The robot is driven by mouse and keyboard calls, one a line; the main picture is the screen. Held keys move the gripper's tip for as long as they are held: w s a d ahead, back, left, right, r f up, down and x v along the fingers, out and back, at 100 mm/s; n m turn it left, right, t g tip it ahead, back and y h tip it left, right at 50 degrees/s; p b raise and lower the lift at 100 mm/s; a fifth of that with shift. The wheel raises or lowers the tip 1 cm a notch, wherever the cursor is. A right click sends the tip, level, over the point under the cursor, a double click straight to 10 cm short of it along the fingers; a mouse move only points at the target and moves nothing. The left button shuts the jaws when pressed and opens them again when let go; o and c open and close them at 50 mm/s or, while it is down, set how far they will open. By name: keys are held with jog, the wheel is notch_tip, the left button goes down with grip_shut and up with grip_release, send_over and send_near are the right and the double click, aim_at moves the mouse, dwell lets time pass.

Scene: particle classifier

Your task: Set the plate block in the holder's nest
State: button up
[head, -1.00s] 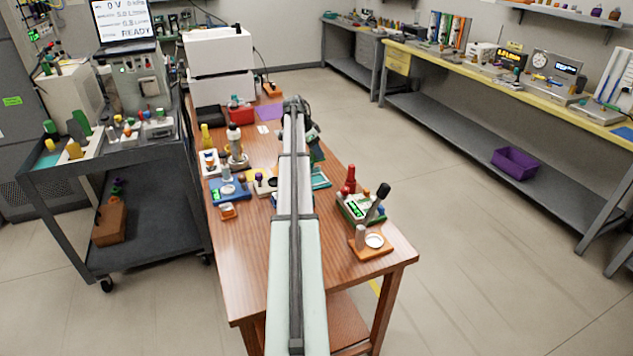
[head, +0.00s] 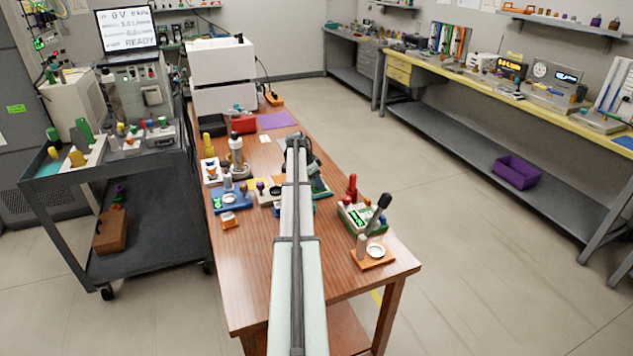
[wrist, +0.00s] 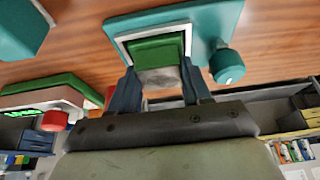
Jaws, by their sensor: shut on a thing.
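In the wrist view, my gripper (wrist: 158,80) has one dark finger on each side of the plate block (wrist: 159,49), shut on its grey rounded near part. The block's other part is green and lies within the white frame of the holder's nest (wrist: 122,46). I cannot tell whether the block rests on the nest floor or is held just above it. The teal holder (wrist: 213,18) lies on the wooden table, with a teal knob (wrist: 227,66) at its right. In the head view, my arm hides the gripper and the block.
In the wrist view, a green-edged white device with a red knob (wrist: 54,120) is at the left, and a teal object (wrist: 18,25) at the upper left. In the head view, an orange base (head: 372,259) stands at the table's right edge. The table's near left is bare.

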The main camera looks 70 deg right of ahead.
jog(key=shift+f, duration=0.1)
jog(key=o, duration=1.2)
jog(key=v, duration=1.2)
jog(key=shift+w, duration=0.1)
